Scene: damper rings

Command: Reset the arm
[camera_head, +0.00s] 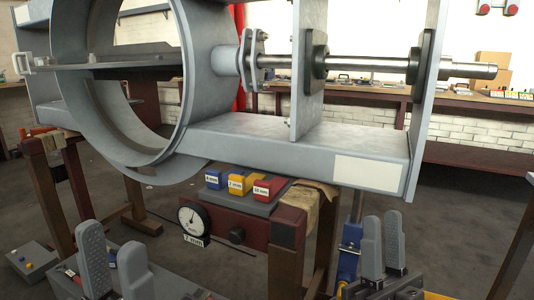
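My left gripper (113,255) is at the lower left, its two grey fingers pointing up with a gap between them. My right gripper (383,240) is at the lower right, its fingers also upright and a little apart. I see nothing held in either gripper. Both are in front of and below the large grey damper ring (196,85), apart from it. A metal shaft (360,62) runs right from the ring through upright plates.
Blue, yellow and red labelled blocks (240,182) sit on a grey tray below the ring's frame (280,140). A round dial gauge (193,220) is in front, marked 7 mm. A grey button box (32,260) is on the left. Wooden trestle legs (287,245) stand between my grippers.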

